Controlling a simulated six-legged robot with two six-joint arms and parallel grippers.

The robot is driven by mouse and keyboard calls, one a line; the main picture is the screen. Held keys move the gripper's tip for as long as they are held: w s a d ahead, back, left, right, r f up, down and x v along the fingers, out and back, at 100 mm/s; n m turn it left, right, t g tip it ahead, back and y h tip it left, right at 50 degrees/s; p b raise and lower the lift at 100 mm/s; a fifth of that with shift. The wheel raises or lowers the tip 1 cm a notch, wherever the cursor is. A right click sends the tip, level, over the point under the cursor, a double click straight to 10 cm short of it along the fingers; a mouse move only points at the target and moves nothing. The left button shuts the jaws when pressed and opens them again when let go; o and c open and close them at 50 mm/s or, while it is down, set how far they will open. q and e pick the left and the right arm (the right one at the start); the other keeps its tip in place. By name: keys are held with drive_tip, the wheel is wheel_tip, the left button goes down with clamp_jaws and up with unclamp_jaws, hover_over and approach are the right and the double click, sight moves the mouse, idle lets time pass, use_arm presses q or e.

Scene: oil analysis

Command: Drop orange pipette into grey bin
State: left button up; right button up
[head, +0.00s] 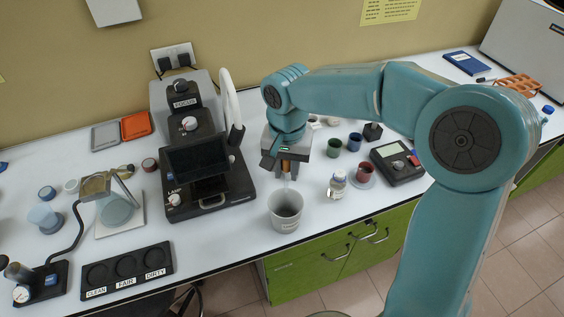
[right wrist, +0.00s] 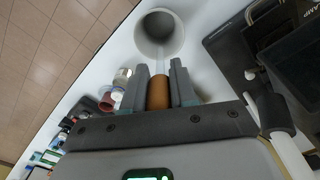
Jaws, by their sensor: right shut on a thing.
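The orange pipette (right wrist: 158,93) is between the two fingers of my right gripper (right wrist: 158,88), which is shut on it. In the right wrist view its clear tip points toward the grey bin (right wrist: 142,34). In the head view the pipette (head: 286,168) shows as a small orange-brown part below my right gripper (head: 287,165). The grey bin (head: 285,222) stands upright on the white bench near its front edge. The gripper is above and behind the bin. My left gripper is not in view.
A black microscope-like device (head: 205,160) stands left of the gripper. A small bottle (head: 337,185) and a red cup (head: 364,172) stand right of the bin. A labelled black tray (head: 126,268) lies at the front left. The bench's front edge is close to the bin.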

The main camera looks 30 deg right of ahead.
sight(286, 187)
drive_tip(key=shift+s+a+f+b, duration=0.2)
drive_tip(key=shift+a+f+b, duration=0.1)
drive_tip(key=shift+f+b, duration=0.15)
drive_tip(key=f+b, duration=0.3)
drive_tip(key=f, duration=0.1)
drive_tip(key=shift+d, duration=0.2)
drive_tip(key=shift+a+f+b, duration=0.1)
drive_tip(key=shift+f+b, duration=0.2)
drive_tip(key=shift+s+f, duration=0.15)
drive_tip(key=shift+s, duration=0.05)
drive_tip(key=shift+w, duration=0.2)
drive_tip(key=shift+s, duration=0.1)
